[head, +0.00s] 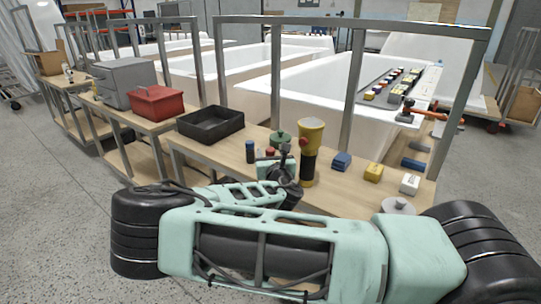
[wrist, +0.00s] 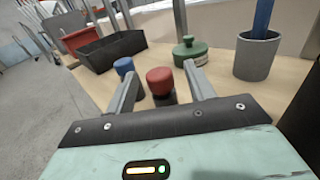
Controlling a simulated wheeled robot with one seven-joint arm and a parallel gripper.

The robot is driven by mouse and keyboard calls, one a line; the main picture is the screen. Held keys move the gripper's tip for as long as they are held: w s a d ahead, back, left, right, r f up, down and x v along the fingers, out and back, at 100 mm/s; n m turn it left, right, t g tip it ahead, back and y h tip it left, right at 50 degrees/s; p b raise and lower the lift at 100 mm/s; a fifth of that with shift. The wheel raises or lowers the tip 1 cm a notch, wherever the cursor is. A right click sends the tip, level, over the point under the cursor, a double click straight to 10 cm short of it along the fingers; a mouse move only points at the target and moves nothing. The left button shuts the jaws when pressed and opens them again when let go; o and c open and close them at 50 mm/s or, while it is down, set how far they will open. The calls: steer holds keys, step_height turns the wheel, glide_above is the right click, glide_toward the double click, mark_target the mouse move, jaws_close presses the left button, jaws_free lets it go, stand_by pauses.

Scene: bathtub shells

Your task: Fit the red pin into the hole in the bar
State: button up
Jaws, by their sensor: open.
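A red-topped dark cylinder (wrist: 160,82), which may be the red pin, stands upright on the wooden bench top. In the wrist view it shows between the two fingers of my gripper (wrist: 160,70), with space on each side. The fingers are apart and hold nothing. Its lower part is hidden by the gripper body. In the head view my gripper (head: 272,162) is low over the bench, and only a bit of red (head: 270,152) shows by it. I cannot make out a bar with a hole in either view.
A blue-topped cylinder (wrist: 123,66) stands just left of the red one. A green lidded pot (wrist: 190,48), a grey cup (wrist: 256,60) and a black tray (wrist: 112,50) are behind. A yellow-black upright object (head: 310,150) stands close right of my gripper. Metal frame posts (head: 353,85) rise behind.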

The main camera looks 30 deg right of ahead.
mark_target(270, 149)
steer(key=shift+x, duration=1.5)
steer(key=c, duration=1.1)
steer(key=shift+o, duration=0.2)
